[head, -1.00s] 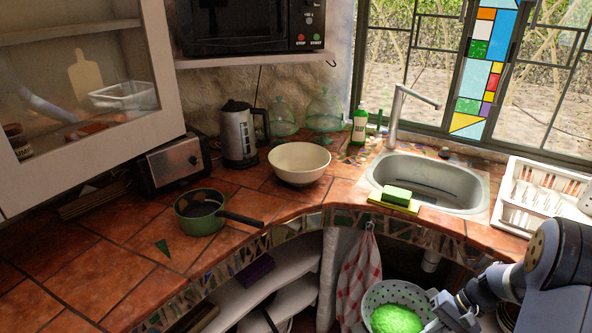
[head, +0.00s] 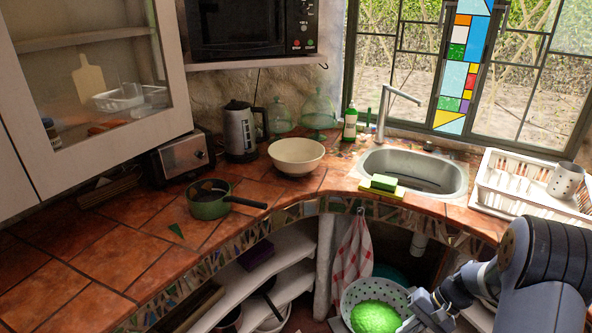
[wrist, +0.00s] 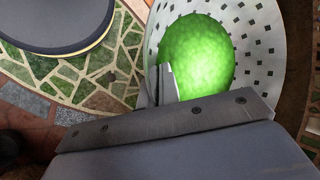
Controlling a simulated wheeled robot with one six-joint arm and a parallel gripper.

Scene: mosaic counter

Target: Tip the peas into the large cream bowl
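The large cream bowl (head: 297,154) stands upright on the tiled counter, in front of the kettle. The bright green peas (head: 375,317) lie heaped in a pale perforated colander (head: 353,296) at the bottom of the head view. My gripper (head: 411,317) is at the colander's right side and appears shut on its rim. In the wrist view the gripper (wrist: 164,82) sits at the colander wall (wrist: 262,58), with one finger showing beside the peas (wrist: 200,55). The other finger is largely hidden. The colander is held upright, lower than the counter top and apart from the bowl.
A green pan (head: 209,205) stands left of the bowl, its handle pointing right. The sink (head: 420,172), a sponge (head: 384,182) and a dish rack (head: 490,196) lie to the right. A checked towel (head: 353,258) hangs at the counter's edge. Bare tiles show at the front left.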

